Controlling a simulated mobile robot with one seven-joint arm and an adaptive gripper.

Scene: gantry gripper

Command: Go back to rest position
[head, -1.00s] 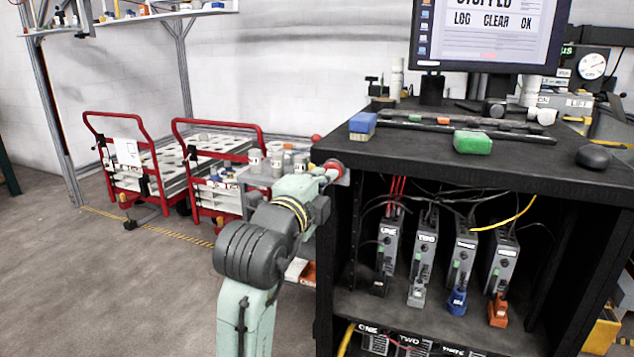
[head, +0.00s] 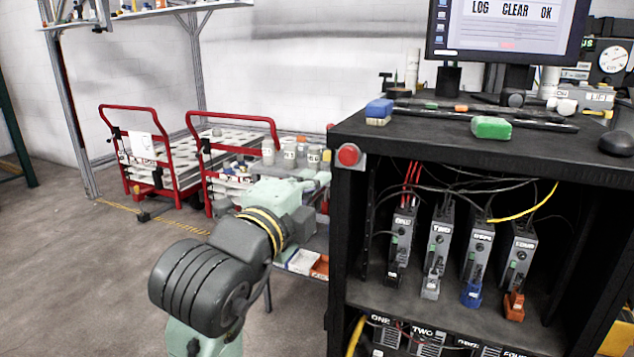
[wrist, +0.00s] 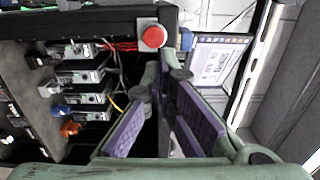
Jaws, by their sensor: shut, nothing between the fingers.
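In the wrist view my gripper (wrist: 172,78) has two green fingers with purple pads, and their tips meet with nothing between them. A red push button (wrist: 153,37) on a pale mount shows just beyond the fingertips in that view. In the head view the red button (head: 348,154) sits on the left front corner of the black bench (head: 440,154). My arm reaches up from the bottom toward the left side of that corner. The gripper itself is hard to make out in the head view, apart from the button.
The bench shelf holds several labelled modules (head: 437,240) with cables. A monitor (head: 505,32), a green block (head: 491,127) and a blue block (head: 379,109) stand on top. Red carts (head: 150,160) stand at the back left. The floor (head: 70,270) at the left is clear.

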